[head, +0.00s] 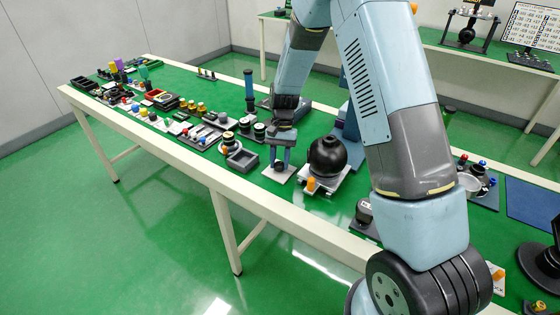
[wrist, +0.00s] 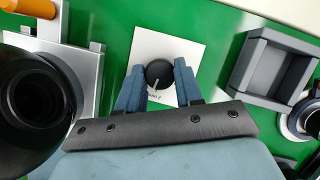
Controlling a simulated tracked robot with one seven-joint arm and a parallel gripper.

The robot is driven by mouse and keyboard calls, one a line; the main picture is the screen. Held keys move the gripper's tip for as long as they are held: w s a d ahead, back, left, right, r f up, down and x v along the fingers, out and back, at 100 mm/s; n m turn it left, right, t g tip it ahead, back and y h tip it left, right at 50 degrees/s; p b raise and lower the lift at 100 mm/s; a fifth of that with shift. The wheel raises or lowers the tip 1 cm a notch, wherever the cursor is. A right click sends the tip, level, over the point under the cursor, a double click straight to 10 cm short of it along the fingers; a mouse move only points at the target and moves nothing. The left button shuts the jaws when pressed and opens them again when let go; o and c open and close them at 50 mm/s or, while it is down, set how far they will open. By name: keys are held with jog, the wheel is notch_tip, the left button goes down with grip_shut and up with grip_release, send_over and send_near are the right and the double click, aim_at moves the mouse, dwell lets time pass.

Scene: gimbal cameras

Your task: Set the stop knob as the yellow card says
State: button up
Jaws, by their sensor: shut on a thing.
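The stop knob (wrist: 159,74) is round and black with a pale pointer line, on a white square plate (wrist: 150,48). In the wrist view the line points down, slightly left, towards small print that is too small to read. My gripper (wrist: 158,76) has its two blue fingers on either side of the knob, shut on it. In the head view my gripper (head: 280,164) points down over the white plate (head: 271,175), and its fingers partly hide the knob. I cannot make out a yellow card in either view.
A black ball-shaped device (head: 327,156) on a pale base with an orange knob (head: 310,184) stands close right of the plate. A grey open tray (head: 242,158) stands close left. Many small parts crowd the table's left side. A narrow green strip is free around the plate.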

jog(key=shift+w+a+r+n+h, duration=0.15)
jog(key=shift+n+h, duration=0.15)
jog(key=shift+n, duration=0.5)
jog(key=o, duration=1)
jog(key=shift+o, duration=0.2)
jog(key=v, duration=1.3)
jog(key=shift+w+r, duration=0.15)
jog(key=shift+r, duration=0.05)
